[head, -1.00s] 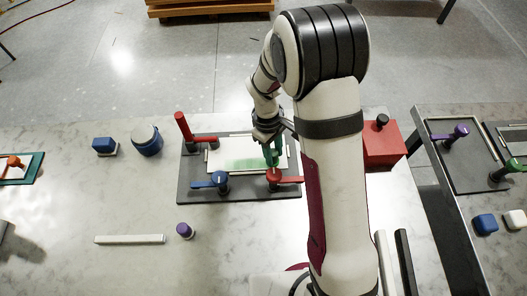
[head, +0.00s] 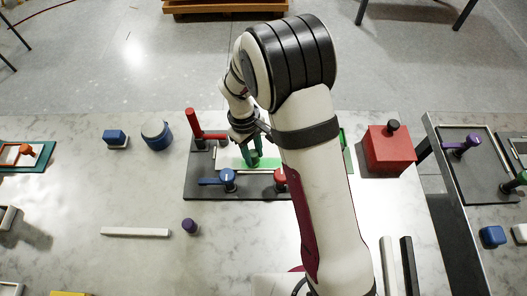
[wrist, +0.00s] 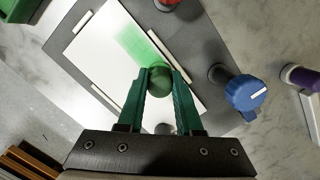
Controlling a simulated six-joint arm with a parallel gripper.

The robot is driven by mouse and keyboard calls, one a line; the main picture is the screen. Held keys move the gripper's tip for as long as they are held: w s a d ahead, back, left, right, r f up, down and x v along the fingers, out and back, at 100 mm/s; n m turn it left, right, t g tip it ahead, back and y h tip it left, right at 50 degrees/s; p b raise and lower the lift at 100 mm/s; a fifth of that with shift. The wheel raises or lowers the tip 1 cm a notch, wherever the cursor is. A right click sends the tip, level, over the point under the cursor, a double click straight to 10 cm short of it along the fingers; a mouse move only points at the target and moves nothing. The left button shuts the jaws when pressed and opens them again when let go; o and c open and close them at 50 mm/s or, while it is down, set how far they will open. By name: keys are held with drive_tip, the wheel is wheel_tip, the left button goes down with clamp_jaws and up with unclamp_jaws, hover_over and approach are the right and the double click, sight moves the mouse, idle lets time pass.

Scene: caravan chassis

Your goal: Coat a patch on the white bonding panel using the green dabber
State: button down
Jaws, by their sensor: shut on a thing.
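The white bonding panel (wrist: 106,56) lies in a dark fixture (wrist: 205,45) on the marble table. It also shows in the head view (head: 226,154), partly hidden by my arm. A green patch (wrist: 140,45) covers part of the panel, with a fading edge. My gripper (wrist: 160,75) is shut on the green dabber (wrist: 160,86) and holds it over the panel, beside the green patch. Whether the dabber touches the panel cannot be told. The gripper also shows in the head view (head: 252,158).
A blue-topped clamp (head: 228,179) and a red clamp (head: 280,178) stand at the fixture's front edge. A tall red lever (head: 194,124) stands at its back left. A red box (head: 389,150) is to the right. A purple-topped peg (head: 189,226) and white bar (head: 135,232) lie in front.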

drive_tip(key=shift+a, duration=3.05)
drive_tip(key=shift+a+r, duration=0.15)
drive_tip(key=shift+r, duration=0.05)
wheel_tip(320, 180, up, 8)
drive_tip(key=shift+f, duration=0.15)
